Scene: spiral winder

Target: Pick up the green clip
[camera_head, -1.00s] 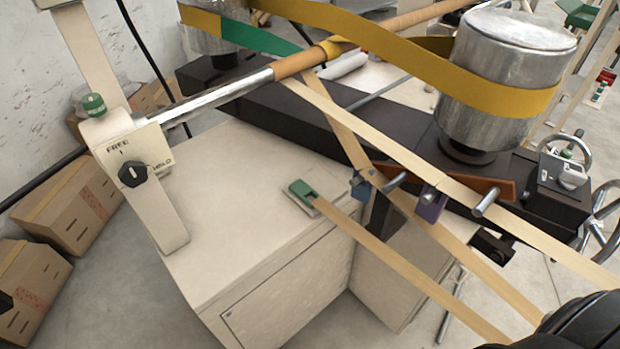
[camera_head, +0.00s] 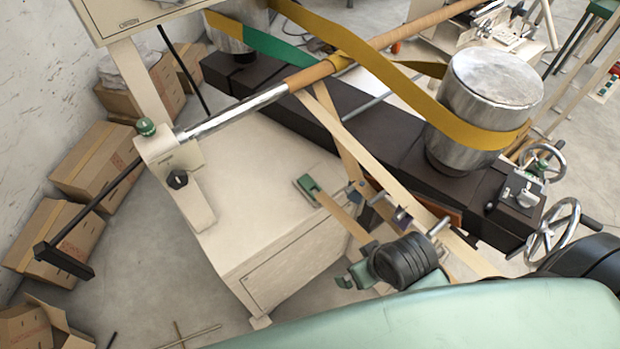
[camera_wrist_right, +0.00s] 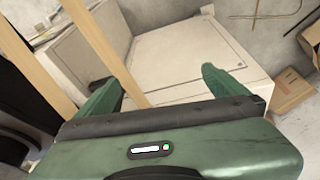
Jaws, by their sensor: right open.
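The green clip (camera_head: 309,188) lies on top of the cream cabinet (camera_head: 262,185) near its right edge in the head view. It sits at the end of a pale tan strip (camera_head: 338,214). My right gripper (camera_head: 350,278) is in front of and below the clip in the head view, apart from it. I cannot make out the clip in the right wrist view. My left gripper is not in view.
More tan strips run past the cabinet's right side, near a blue clip (camera_head: 363,188) and a partly hidden purple one. A metal drum (camera_head: 490,95) with a yellow band stands on a dark beam (camera_head: 390,140). A knob post (camera_head: 178,180) stands at the cabinet's left.

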